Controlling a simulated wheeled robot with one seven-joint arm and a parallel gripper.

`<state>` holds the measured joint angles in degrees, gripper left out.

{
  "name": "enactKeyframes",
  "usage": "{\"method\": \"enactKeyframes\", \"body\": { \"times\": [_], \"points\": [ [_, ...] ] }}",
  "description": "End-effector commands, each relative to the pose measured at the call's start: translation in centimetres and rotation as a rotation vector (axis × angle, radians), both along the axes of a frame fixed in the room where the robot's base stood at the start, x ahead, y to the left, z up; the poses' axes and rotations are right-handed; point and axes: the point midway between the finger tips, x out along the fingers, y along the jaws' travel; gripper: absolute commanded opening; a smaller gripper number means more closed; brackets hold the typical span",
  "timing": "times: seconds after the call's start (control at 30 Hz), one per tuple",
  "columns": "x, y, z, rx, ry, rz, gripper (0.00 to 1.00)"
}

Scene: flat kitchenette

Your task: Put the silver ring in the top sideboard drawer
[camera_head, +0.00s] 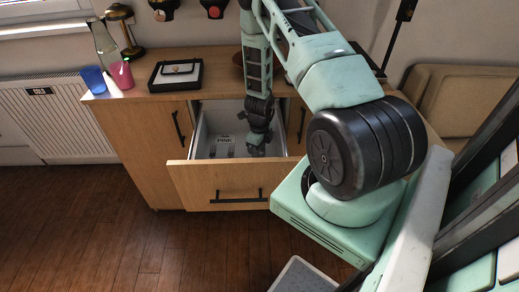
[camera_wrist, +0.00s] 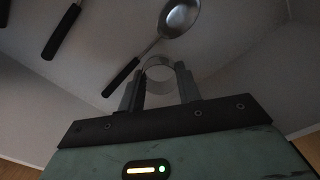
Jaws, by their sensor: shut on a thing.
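The silver ring (camera_wrist: 159,72) shows in the wrist view between the two fingertips of my gripper (camera_wrist: 160,88), which is shut on it. In the head view my gripper (camera_head: 256,146) reaches down over the open top drawer (camera_head: 217,178) of the wooden sideboard (camera_head: 140,130). The ring is too small to make out there. In the wrist view the pale drawer interior (camera_wrist: 240,85) lies around and beyond the ring. I cannot tell whether the ring touches the drawer floor.
The drawer holds a spoon (camera_wrist: 179,18) and other dark-handled cutlery (camera_wrist: 62,30). On the sideboard top are a blue cup (camera_head: 94,79), a pink cup (camera_head: 121,74), a black tray (camera_head: 176,75) and a brass lamp (camera_head: 126,30). A radiator (camera_head: 50,113) stands at left.

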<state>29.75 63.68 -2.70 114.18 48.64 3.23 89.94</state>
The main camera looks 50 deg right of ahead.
Motion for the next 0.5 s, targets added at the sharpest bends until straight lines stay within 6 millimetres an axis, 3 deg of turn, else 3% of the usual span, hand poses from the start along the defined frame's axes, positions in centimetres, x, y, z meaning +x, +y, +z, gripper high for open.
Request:
{"method": "enactKeyframes", "body": {
  "times": [0.27, 0.3, 0.37, 0.5],
  "points": [
    [0.01, 0.0, -0.62, 0.0, 0.0, 0.0, 0.12],
    [0.01, 0.0, -0.6, 0.0, 0.0, 0.0, 0.36],
    [0.01, 0.0, -0.6, 0.0, 0.0, 0.0, 0.53],
    [0.0, 0.0, -0.59, 0.0, 0.0, 0.0, 0.55]
  ]
}}
